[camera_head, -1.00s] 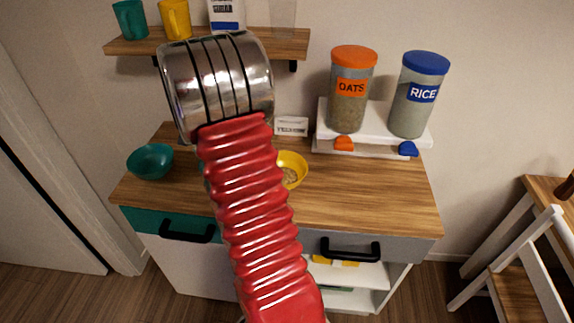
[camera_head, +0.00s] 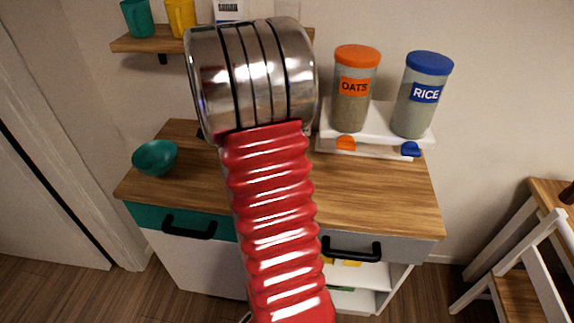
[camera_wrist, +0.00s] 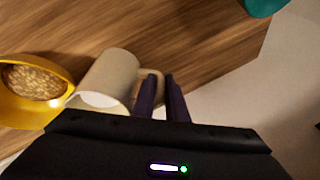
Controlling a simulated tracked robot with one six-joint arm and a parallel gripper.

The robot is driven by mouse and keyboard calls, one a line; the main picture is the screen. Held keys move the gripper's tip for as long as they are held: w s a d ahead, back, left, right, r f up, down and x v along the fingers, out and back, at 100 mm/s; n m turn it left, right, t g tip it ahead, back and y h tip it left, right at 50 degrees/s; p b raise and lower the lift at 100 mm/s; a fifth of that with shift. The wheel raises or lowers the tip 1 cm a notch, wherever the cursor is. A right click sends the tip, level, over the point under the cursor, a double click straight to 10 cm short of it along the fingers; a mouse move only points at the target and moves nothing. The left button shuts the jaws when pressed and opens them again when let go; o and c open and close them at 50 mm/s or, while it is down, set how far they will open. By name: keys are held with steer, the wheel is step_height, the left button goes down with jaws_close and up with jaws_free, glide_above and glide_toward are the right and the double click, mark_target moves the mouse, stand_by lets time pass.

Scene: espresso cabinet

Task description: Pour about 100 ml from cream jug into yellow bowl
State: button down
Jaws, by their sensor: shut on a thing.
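The cream jug (camera_wrist: 112,74) is in the wrist view, left of my fingers. My gripper (camera_wrist: 161,84) is shut on its handle. The jug looks tilted, with its mouth toward the lower left and white content showing inside. The yellow bowl (camera_wrist: 68,72) is at the left edge of the wrist view, next to the jug's mouth, and holds brown grainy food. I see no clear stream between jug and bowl. In the head view my arm hides the jug, the yellow bowl and my fingers.
A teal bowl (camera_head: 155,158) stands on the left of the wooden counter (camera_head: 375,195). An oats jar (camera_head: 352,105) and a rice jar (camera_head: 417,115) stand on a white riser at the back right. A shelf with mugs (camera_head: 145,43) hangs behind my arm. The counter's right front is clear.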

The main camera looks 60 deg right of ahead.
steer(key=shift+s+d+r+t+p, duration=0.1)
steer(key=shift+s+r+t+p, duration=0.2)
steer(key=shift+r, duration=0.4)
steer(key=shift+s+r+t+p, duration=0.2)
steer(key=shift+r+t+p, duration=0.15)
steer(key=shift+r, duration=0.35)
steer(key=shift+r, duration=0.1)
steer(key=shift+s, duration=0.15)
steer(key=shift+s+r, duration=0.2)
steer(key=shift+s, duration=0.05)
steer(key=shift+s+d+r+m+t+p, duration=0.15)
steer(key=shift+s+r+m+t+p, duration=0.1)
steer(key=shift+s+m+t+p, duration=0.15)
steer(key=shift+s+r+t, duration=0.3)
steer(key=shift+r+t, duration=0.05)
steer(key=shift+r, duration=0.05)
steer(key=shift+s+d+r+t+p, duration=0.1)
steer(key=shift+s+r+t+p, duration=0.5)
steer(key=shift+r+t, duration=0.2)
steer(key=shift+s+t+p, duration=0.25)
steer(key=shift+t+p, duration=0.15)
stand_by(0.9)
steer(key=shift+w, duration=0.1)
